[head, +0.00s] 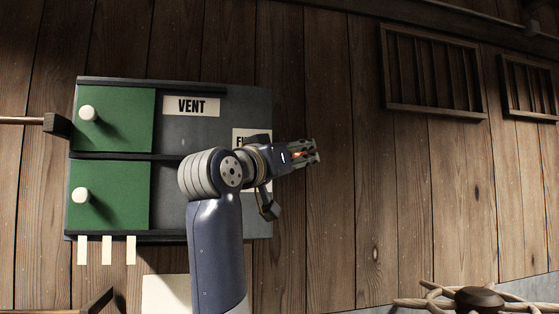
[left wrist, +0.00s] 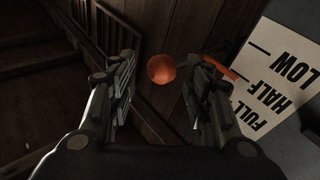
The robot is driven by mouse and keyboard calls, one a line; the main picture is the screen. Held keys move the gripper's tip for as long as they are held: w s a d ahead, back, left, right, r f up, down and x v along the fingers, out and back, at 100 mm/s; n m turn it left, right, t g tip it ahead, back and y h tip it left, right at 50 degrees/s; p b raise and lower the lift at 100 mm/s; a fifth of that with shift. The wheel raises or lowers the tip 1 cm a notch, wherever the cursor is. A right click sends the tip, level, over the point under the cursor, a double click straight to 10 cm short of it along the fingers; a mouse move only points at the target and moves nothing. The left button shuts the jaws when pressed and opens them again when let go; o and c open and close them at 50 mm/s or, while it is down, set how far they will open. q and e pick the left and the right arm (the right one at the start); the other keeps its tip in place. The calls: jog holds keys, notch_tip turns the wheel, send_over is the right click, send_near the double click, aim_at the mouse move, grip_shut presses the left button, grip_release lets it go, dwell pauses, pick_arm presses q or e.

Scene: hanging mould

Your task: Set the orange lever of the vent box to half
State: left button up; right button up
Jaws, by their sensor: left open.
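The grey vent box (head: 195,130) is on the plank wall, with a VENT label (head: 191,106). My left gripper (head: 308,153) is at the box's right side, its arm covering part of the box. In the left wrist view the lever's round orange knob (left wrist: 162,69) shows between the open, spread fingers, apparently touching neither. An orange strip of the lever (left wrist: 220,67) shows behind the right finger, beside the white scale plate (left wrist: 275,75) marked FULL, HALF and LOW. The finger hides part of the strip and scale, so I cannot tell the exact setting. My right gripper is not in view.
The box has two green panels (head: 130,105) with white knobs (head: 88,114). Pale strips (head: 107,250) hang below it. Slatted grilles (head: 432,75) are on the wall at upper right, and a spoked wheel (head: 478,298) is at lower right. The wall right of the gripper is bare.

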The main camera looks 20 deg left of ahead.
pick_arm(q)
jog(key=v, duration=1)
jog(key=shift+s, duration=0.4)
jog(key=shift+f, duration=0.15)
